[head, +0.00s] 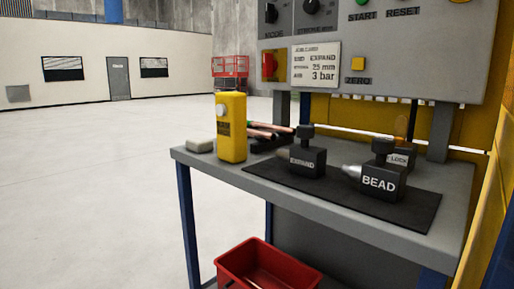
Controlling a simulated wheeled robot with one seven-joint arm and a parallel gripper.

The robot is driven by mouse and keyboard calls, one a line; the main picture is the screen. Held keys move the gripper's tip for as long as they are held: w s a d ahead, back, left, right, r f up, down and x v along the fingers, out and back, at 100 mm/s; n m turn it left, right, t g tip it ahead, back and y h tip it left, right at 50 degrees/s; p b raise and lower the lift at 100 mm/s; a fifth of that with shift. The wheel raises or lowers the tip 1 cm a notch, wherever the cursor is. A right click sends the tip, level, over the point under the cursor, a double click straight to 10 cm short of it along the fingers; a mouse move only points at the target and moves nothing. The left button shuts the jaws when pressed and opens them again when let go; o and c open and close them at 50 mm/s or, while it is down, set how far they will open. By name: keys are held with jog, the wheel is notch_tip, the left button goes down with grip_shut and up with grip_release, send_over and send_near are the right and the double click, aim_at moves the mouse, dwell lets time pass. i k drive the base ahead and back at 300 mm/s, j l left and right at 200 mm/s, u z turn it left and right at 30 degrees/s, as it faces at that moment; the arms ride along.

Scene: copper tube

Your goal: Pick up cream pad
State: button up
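A small cream pad (200,145) lies flat on the grey bench (187,157), near its back left corner. A yellow upright box-like device (231,127) stands just to the right of the pad, with a small gap that is hard to judge. My gripper is not in view.
Copper tubes (268,129) lie behind the yellow device. A control panel (440,50) rises behind the bench. A red bin (262,270) sits below. The floor to the left is clear.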

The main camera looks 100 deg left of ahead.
aim_at(200, 146)
jog(key=j+u, duration=0.1)
jog(key=u, duration=3.6)
